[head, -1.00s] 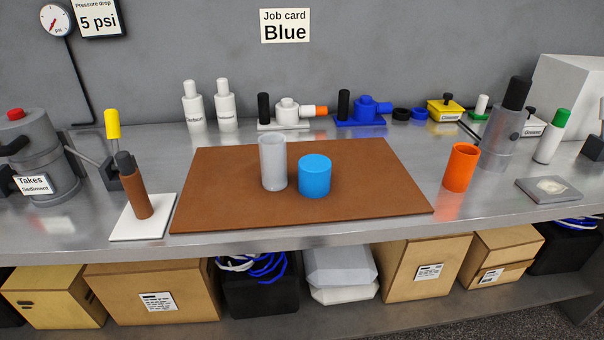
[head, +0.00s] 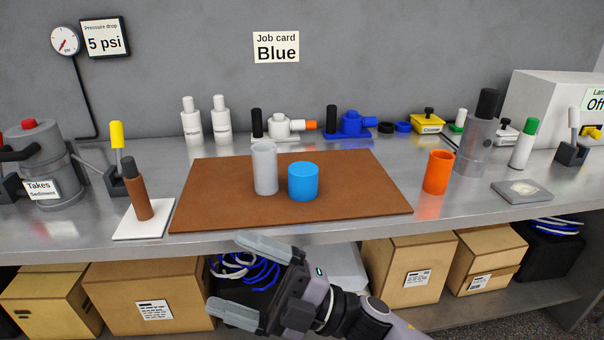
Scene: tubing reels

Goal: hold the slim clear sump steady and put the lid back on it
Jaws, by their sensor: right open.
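A slim, pale translucent grey cylinder (head: 265,170), which looks like the slim clear sump, stands upright on the brown mat (head: 345,205). A short, wider blue cylinder (head: 303,183) stands close to its right. I cannot tell for certain which piece is the lid. My right gripper (head: 226,272) is open and empty at the bottom of the head view, in front of the bench edge and below the mat. Its fingers point left, apart from the sump. My left gripper is not in view.
An orange cylinder (head: 438,172) and a taller clear cylinder with a black top (head: 475,140) stand right of the mat. A brown cylinder (head: 138,190) stands on a white pad (head: 145,226) at left. White bottles and valve fittings line the back. The mat's front is clear.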

